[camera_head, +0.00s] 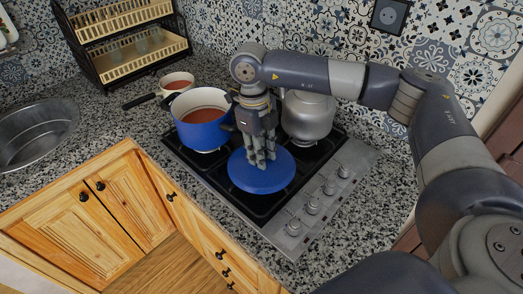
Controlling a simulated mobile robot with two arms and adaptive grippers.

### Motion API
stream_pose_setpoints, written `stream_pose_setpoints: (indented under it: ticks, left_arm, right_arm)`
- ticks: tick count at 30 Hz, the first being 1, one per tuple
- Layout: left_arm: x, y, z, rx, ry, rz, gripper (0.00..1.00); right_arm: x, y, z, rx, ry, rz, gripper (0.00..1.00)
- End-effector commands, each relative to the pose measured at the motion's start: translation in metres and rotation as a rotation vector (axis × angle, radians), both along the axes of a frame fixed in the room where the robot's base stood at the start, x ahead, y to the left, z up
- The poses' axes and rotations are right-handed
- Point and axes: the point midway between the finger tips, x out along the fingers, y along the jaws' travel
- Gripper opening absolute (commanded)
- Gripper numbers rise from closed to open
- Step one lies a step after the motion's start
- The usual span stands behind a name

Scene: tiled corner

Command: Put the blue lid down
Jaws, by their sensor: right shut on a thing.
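The blue lid (262,181) is a flat blue disc over the front part of the stove (224,196). My right gripper (262,160) points down at the lid's middle and is shut on it; its fingers hide the lid's knob. I cannot tell whether the lid touches the stove or hangs just above it. A blue pot (200,136) with reddish-brown content stands uncovered on the stove, left of the gripper. My left gripper is not in view.
A grey kettle (308,118) stands at the back right of the stove. A small pan (176,82) with red content sits behind the pot. A two-tier rack (133,61) and a metal sink (40,130) are to the left. Granite counter (105,135) is clear left of the stove.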

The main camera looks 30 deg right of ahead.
Motion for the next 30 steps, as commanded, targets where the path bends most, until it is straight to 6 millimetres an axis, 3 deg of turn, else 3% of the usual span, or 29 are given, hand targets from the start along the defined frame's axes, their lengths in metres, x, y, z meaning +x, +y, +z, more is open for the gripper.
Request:
stream_pose_setpoints:
  ticks: [12, 13, 15, 25, 30]
  left_arm:
    - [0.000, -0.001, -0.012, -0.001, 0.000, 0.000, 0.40]
    - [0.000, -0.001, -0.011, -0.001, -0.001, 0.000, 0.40]
    - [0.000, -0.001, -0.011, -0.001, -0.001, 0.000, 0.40]
    - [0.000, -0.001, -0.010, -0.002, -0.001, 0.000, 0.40]
    - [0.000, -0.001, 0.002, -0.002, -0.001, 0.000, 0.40]
  right_arm:
    - [0.000, 0.000, -0.012, 0.000, 0.000, 0.001, 0.00]
    - [0.000, 0.000, -0.011, 0.000, 0.000, 0.001, 0.31]
    - [0.000, 0.000, -0.011, 0.000, 0.000, 0.001, 0.45]
    - [0.000, 0.000, -0.010, 0.000, 0.000, 0.000, 0.45]
    - [0.000, 0.000, 0.003, 0.000, -0.001, 0.000, 0.45]
